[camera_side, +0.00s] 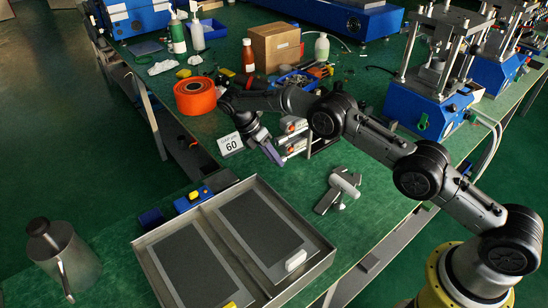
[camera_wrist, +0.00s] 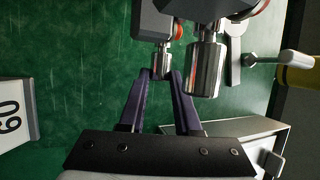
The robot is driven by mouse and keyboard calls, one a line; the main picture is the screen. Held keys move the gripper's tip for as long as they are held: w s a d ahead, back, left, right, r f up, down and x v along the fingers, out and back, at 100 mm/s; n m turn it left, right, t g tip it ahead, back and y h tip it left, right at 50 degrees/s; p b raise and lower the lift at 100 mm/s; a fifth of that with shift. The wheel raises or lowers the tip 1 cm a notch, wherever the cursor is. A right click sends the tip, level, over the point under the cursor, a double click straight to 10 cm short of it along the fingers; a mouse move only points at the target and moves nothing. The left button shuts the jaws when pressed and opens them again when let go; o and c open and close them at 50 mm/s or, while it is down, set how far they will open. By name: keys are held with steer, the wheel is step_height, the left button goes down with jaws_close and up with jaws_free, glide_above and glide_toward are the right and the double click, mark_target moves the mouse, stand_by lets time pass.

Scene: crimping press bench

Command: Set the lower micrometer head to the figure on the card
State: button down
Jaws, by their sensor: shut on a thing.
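The card (camera_side: 230,144) stands upright on the green bench and reads 60; in the wrist view its figure lies sideways on the card (camera_wrist: 14,118) at the left edge. Two silver micrometer heads come out of grey blocks, one above the other. The upper head (camera_wrist: 205,66) looks larger and nearer in the wrist view. The lower head (camera_wrist: 162,62) is to its left, between my purple fingertips. My gripper (camera_wrist: 162,76) is shut on the lower head's end. In the side view my gripper (camera_side: 273,153) reaches the heads from the left. The scale marks are too small to read.
A metal tray (camera_side: 137,246) with two dark pads lies in front. An orange tape roll (camera_side: 195,96) sits behind the card. The upper head is close beside my right finger.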

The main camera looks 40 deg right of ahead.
steer(key=c, duration=0.6)
jaws_free()
steer(key=shift+s+r+t, duration=0.1)
steer(key=shift+t, duration=0.4)
steer(key=shift+s+m+t, duration=0.15)
steer(key=shift+m+t, duration=0.05)
steer(key=shift+t, duration=0.5)
steer(key=shift+s+m+t, duration=0.15)
steer(key=shift+m+t, duration=0.05)
steer(key=shift+t, duration=0.5)
steer(key=shift+a+r, duration=0.1)
steer(key=shift+r, duration=0.05)
steer(key=v, duration=1.4)
steer(key=s+d+r+m+t+h, duration=0.1)
steer(key=s+d+r+m, duration=0.1)
steer(key=r, duration=0.6)
steer(key=s+d+r+m+h, duration=0.1)
steer(key=s+d+r+m, duration=0.1)
steer(key=d+r, duration=0.3)
steer(key=shift+s+r+t+h, duration=0.35)
steer(key=shift+s+r, duration=0.35)
steer(key=shift+r, duration=0.7)
